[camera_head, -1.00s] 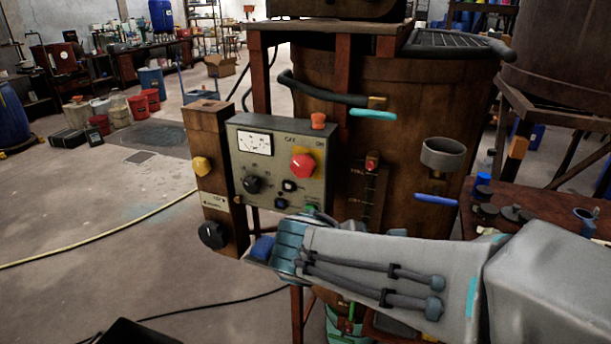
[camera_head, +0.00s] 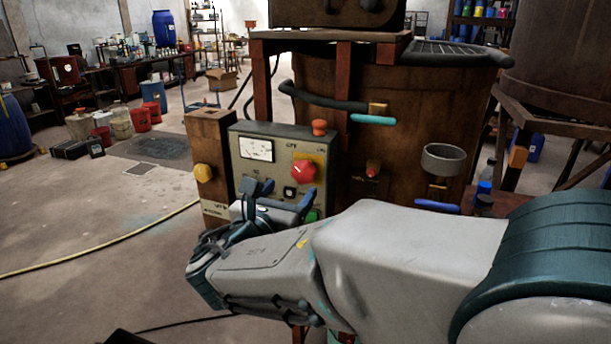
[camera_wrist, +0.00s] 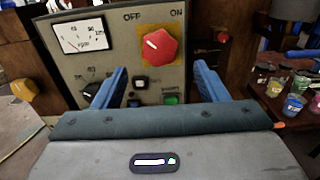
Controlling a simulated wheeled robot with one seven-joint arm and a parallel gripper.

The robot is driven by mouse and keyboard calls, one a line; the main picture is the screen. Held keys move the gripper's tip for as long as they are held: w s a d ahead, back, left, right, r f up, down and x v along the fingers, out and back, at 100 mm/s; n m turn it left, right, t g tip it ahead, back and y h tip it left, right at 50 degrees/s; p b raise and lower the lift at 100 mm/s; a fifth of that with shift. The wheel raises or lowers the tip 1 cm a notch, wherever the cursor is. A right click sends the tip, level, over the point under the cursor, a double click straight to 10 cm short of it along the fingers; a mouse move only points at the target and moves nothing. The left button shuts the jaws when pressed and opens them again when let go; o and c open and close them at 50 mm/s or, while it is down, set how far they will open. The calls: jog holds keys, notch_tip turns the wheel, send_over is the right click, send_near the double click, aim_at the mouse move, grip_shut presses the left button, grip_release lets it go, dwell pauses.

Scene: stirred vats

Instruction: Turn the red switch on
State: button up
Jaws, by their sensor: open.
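The red switch (camera_head: 303,171) is a chunky knob on the grey control panel (camera_head: 247,174), over a yellow plate. The wrist view shows the red switch (camera_wrist: 160,47) near the panel's top, between the OFF and ON labels, with a pale mark on its left part, nearer OFF. My gripper (camera_head: 280,193) is in front of the panel, a little below the switch, and apart from it. In the wrist view my gripper (camera_wrist: 159,84) has its two blue fingers spread wide, empty, with the switch above and between their tips. The fingers hide part of the panel's lower half.
A white dial gauge (camera_wrist: 81,36) and a black knob (camera_wrist: 91,89) are left of the switch. A green button (camera_wrist: 171,99) sits below it. An orange button (camera_head: 319,128) tops the panel, and a yellow knob (camera_head: 203,173) is on the wooden post at left.

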aim_at(302, 175)
jog(key=x, duration=0.7)
jog(key=shift+f, duration=0.1)
